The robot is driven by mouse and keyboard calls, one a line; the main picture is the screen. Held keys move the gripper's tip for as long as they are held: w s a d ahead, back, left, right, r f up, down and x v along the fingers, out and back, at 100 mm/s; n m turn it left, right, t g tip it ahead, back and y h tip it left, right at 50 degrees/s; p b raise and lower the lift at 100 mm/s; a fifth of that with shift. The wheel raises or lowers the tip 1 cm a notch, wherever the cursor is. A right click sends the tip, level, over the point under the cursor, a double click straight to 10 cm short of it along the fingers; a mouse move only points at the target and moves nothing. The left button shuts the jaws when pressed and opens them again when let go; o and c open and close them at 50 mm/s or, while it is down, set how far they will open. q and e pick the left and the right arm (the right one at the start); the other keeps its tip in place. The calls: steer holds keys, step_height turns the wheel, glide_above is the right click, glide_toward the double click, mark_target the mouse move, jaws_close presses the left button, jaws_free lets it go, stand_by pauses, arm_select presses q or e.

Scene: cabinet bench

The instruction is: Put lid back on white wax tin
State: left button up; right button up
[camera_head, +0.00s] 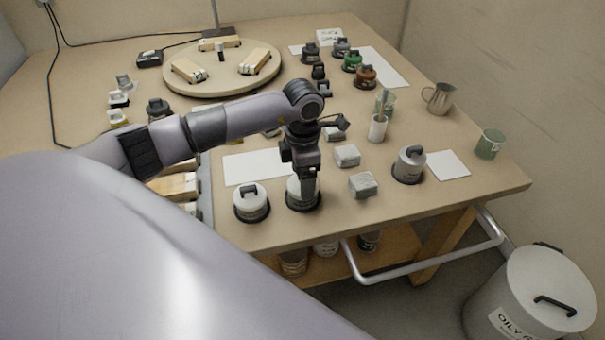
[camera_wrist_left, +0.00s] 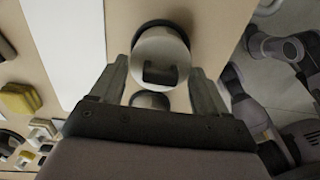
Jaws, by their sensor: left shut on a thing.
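In the head view a white tin (camera_head: 298,198) stands near the front edge of the bench in a dark ring. My left gripper (camera_head: 308,196) points down right over it and hides most of its top. In the left wrist view a round pale lid (camera_wrist_left: 150,54) with a dark handle is between the two fingers (camera_wrist_left: 160,72), which are shut on it. The lid is at the tin's top; I cannot tell whether it is seated or slightly above. My right gripper is not in view.
A similar white tin (camera_head: 251,204) with its lid on stands close on the left. Pale blocks (camera_head: 363,184) and a grey lidded tin (camera_head: 409,167) stand to the right. A white sheet (camera_head: 247,168) lies behind. The bench's front edge is close.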

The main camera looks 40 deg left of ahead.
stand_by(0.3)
arm_select(q)
steer(key=o, duration=1)
steer(key=shift+r, duration=0.15)
steer(key=shift+r+p, duration=2.45)
steer(key=shift+r, duration=0.95)
jaws_close()
